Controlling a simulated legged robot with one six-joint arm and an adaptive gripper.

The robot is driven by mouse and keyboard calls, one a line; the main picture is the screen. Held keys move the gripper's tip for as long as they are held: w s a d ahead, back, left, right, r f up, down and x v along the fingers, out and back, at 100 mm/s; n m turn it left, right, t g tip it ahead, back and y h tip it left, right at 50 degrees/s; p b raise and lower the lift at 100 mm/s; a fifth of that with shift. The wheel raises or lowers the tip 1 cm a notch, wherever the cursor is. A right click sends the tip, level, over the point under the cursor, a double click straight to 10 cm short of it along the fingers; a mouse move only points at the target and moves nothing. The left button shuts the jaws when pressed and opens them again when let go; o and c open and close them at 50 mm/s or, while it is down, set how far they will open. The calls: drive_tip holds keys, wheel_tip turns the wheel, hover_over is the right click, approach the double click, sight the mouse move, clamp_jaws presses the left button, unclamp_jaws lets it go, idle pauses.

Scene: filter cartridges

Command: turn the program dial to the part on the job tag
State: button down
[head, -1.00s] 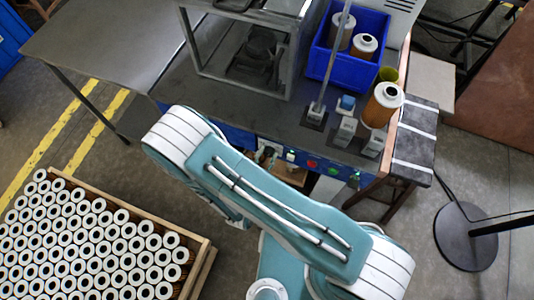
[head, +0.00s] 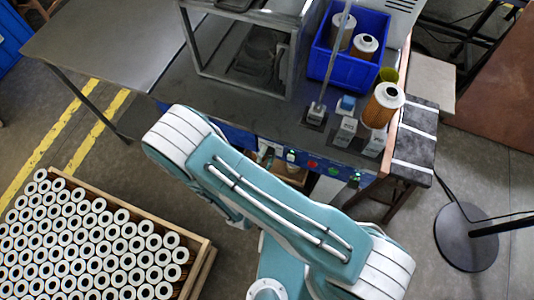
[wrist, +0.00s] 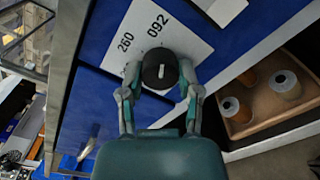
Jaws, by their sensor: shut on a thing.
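The program dial (wrist: 160,66) is a round black knob with a short white mark, in the middle of the wrist view. The mark lies roughly up and down in the picture. A white plate (wrist: 189,42) behind the dial carries the printed numbers 260 and 092; another number beside the dial is too covered to read. My gripper (wrist: 158,84) is shut on the dial, one finger on each side. In the head view my gripper is mostly hidden behind my arm. A white card (wrist: 222,8) at the wrist view's top edge shows no readable text.
A wooden box (wrist: 238,128) with orange cartridges sits in an opening right of the blue panel. In the head view, a blue bin (head: 343,67) with cartridges and a standing cartridge (head: 381,106) are on the bench. A crate of cartridges (head: 206,250) stands lower left.

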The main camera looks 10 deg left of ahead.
drive_tip(key=shift+f, duration=0.1)
drive_tip(key=shift+c, duration=1.5)
unclamp_jaws()
drive_tip(key=shift+a, duration=0.1)
wheel_tip(320, 180, up, 10)
